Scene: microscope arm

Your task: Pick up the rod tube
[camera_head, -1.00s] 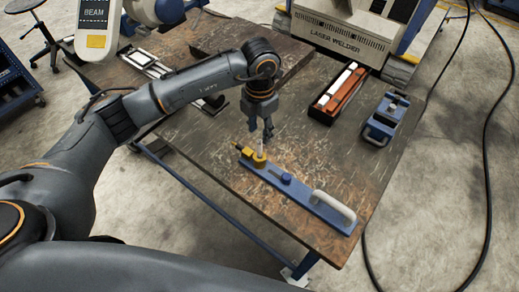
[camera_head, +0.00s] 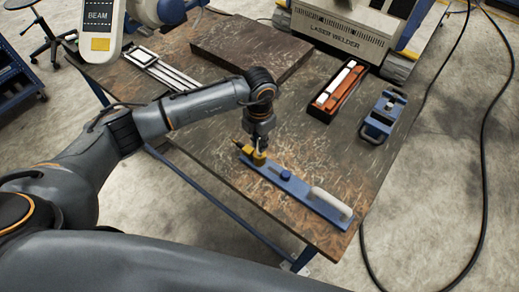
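A blue bar-shaped fixture (camera_head: 300,188) lies diagonally on the workbench. It has a yellow block (camera_head: 251,155) at its far left end and a pale handle (camera_head: 330,203) at its near right end. A slim light rod tube (camera_head: 259,151) stands upright at the yellow block, and only a small part of it shows. My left gripper (camera_head: 259,145) points down right over the yellow block, with its fingers at the tube. The fingers are small and dark, so I cannot tell whether they have closed on it. My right gripper is not in view.
A dark tray (camera_head: 318,112) with red and white bars and a blue clamp device (camera_head: 381,116) stand to the right on the workbench (camera_head: 215,150). A dark slab (camera_head: 250,42) and a metal frame (camera_head: 160,68) lie at the back. The laser welder (camera_head: 345,32) stands behind.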

